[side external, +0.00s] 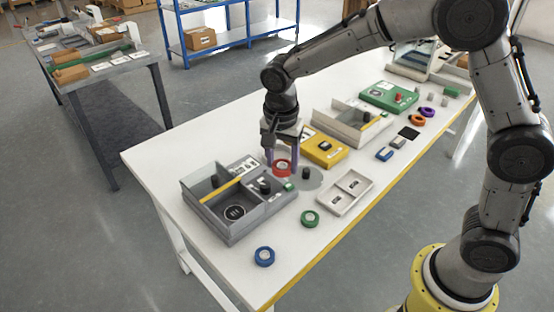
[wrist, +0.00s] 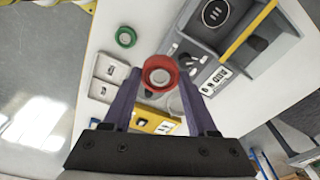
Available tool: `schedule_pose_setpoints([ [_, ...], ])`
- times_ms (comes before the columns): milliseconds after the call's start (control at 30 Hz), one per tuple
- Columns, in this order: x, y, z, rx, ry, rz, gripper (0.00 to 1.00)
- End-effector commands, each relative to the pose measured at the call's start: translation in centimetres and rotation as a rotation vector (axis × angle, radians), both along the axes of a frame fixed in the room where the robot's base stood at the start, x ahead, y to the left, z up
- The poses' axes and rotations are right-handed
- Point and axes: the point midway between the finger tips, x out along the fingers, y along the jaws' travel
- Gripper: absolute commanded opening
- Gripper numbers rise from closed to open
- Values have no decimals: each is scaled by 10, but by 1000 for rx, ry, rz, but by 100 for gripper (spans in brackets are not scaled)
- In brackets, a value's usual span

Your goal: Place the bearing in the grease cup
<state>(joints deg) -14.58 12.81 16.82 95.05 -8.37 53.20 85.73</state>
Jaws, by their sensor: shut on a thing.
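A red ring (side external: 281,168) with a pale centre, which looks like the bearing, is between the purple fingers of my gripper (side external: 282,160). In the wrist view the red ring (wrist: 160,73) sits between the fingertips of my gripper (wrist: 160,75), which is shut on it. It is over the table between the grey bin and the yellow box; its exact height is hard to tell. No part is clearly a grease cup. The grey bin (side external: 222,235) has a round dark marking (side external: 234,212) on its floor, also visible in the wrist view (wrist: 215,12).
A black cylinder (side external: 306,174) stands just right of my gripper. A pale two-pocket tray (side external: 346,192), green ring (side external: 310,218), blue ring (side external: 264,257) and yellow box (side external: 325,149) are around it. The white table (side external: 160,150) is clear at its far-left corner.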

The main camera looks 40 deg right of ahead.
Motion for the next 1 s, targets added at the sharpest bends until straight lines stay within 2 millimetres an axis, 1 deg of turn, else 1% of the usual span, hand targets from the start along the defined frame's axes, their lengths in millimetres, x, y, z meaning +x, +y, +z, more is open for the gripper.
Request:
schedule_pose_setpoints([
  [33, 11, -20, -3, -2, 0, -17, 0],
  [100, 23, -45, -6, -4, 0, -37, 0],
  [200, 34, -82, -11, -5, 2, -88, 0],
  [300, 38, -110, -16, -6, 9, -147, 0],
  [400, 38, -127, -21, -6, 16, -188, 0],
  [500, 39, -136, -24, -6, 22, -206, 0],
  [567, 44, -138, -27, -6, 22, -211, 0],
  [667, 59, -140, -34, -6, 23, -211, 0],
  [1000, 122, -148, -63, -6, 22, -210, 0],
])
